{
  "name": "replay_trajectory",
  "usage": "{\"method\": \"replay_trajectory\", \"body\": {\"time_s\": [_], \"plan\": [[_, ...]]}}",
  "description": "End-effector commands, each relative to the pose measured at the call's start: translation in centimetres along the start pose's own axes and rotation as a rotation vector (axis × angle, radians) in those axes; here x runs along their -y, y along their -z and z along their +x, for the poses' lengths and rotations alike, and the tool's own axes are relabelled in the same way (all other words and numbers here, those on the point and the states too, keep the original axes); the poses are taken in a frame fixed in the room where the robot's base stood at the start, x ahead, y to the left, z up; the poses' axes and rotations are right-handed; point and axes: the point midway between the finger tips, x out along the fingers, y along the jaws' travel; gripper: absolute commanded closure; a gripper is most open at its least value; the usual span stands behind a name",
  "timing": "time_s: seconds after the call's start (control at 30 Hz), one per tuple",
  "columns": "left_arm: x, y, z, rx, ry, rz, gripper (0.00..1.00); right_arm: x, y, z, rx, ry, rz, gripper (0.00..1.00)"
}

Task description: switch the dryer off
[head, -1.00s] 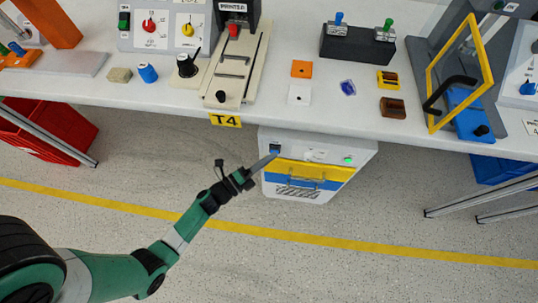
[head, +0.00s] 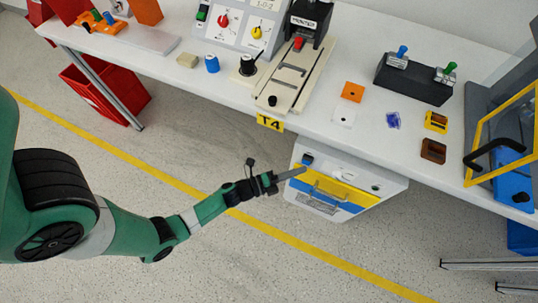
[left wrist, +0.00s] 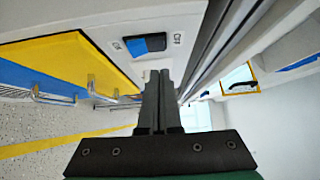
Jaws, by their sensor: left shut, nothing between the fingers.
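The dryer (head: 388,196) is a white box with a yellow and blue front, standing under the table edge. Its blue rocker switch (head: 307,159) is at the top left of its panel, and a small round indicator (head: 375,188) is at the right. The left wrist view shows the blue switch (left wrist: 146,45) between two small printed labels. My left gripper (head: 302,169) is shut and empty, its tips just below the switch in the head view. In the wrist view its fingers (left wrist: 158,76) point at the panel below the switch; contact cannot be told.
The white table (head: 220,86) above the dryer carries a printer fixture (head: 310,20), a black block with two switches (head: 412,82) and several small parts. A yellow T4 label (head: 270,123) hangs at its edge. Open floor lies in front.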

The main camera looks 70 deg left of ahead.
Motion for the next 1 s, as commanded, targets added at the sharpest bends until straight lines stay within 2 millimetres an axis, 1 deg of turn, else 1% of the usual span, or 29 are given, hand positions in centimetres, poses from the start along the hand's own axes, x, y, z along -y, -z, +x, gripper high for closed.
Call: {"method": "replay_trajectory", "body": {"time_s": [0.03, 0.1, 0.3, 0.43, 0.6, 1.0], "plan": [[0.2, 0.8, -0.7, -0.004, -0.004, -0.002, 1.00, 0.0, 0.2, 0.2, 0.000, 0.000, 0.000, 0.50], [0.8, 0.5, -2.5, 0.004, -0.007, -0.003, 1.00, 0.0, 1.0, 1.1, 0.000, 0.000, 0.000, 0.50], [1.2, 0.3, -7.3, 0.008, -0.004, -0.001, 1.00, 0.0, 2.3, 2.5, -0.001, 0.000, 0.000, 0.50], [1.3, 0.3, -9.3, 0.007, -0.003, 0.000, 1.00, 0.0, 2.7, 2.9, -0.001, 0.000, 0.000, 0.50], [1.2, 0.5, -10.4, 0.001, -0.001, 0.000, 1.00, 0.0, 2.8, 3.0, 0.000, 0.000, 0.000, 0.50], [1.1, 0.5, -10.5, -0.002, -0.001, 0.000, 1.00, 0.0, 2.8, 3.0, 0.000, 0.000, 0.000, 0.50]]}}
